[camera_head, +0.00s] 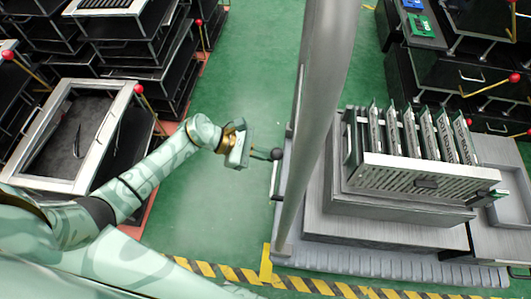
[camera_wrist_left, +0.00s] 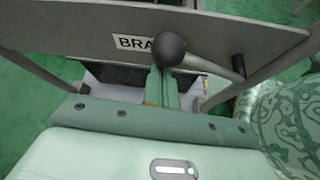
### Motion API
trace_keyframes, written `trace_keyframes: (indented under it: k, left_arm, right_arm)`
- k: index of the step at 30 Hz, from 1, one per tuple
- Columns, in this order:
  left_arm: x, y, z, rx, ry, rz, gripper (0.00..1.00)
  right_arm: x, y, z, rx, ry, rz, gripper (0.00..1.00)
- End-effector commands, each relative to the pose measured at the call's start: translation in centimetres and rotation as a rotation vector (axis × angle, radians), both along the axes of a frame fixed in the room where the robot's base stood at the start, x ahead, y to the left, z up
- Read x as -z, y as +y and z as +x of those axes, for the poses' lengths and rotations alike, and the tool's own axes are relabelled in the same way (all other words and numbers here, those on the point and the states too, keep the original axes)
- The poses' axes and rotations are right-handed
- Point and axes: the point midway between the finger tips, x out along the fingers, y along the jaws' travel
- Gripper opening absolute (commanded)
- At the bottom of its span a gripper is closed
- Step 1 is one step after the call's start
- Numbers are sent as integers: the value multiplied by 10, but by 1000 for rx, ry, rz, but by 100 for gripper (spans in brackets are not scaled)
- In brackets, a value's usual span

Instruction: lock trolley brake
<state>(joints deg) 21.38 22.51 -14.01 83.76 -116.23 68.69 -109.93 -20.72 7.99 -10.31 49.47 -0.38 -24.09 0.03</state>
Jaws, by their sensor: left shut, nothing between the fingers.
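The trolley (camera_head: 375,265) stands on the right with a grey deck and a grey post. Its brake lever ends in a dark ball knob (camera_head: 276,154) at the trolley's left side. In the left wrist view the black knob (camera_wrist_left: 170,50) and its grey rod (camera_wrist_left: 212,68) lie across the view, in front of a white label (camera_wrist_left: 143,43) reading "BRA", the rest hidden by the knob. My left gripper (camera_head: 262,154) is shut and empty, its tips close beside the knob. I cannot tell whether they touch. My right gripper is not in view.
A slatted rack (camera_head: 420,172) of upright boards sits on the trolley. Black racks with red-knobbed levers (camera_head: 139,89) stand at the left and far right. Green floor (camera_head: 235,80) is clear between them. Yellow-black tape (camera_head: 225,271) crosses the front.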

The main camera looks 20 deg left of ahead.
Motion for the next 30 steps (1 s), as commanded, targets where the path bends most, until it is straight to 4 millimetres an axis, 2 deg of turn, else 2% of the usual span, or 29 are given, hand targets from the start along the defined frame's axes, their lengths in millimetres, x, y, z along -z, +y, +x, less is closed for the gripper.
trace_keyframes:
  k: [18,30]
  left_arm:
    - [-6,0,-1,0,-42,14,0]
    - [-14,-1,-2,2,-109,32,0]
  right_arm:
    - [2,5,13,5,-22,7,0]
    - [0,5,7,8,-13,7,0]
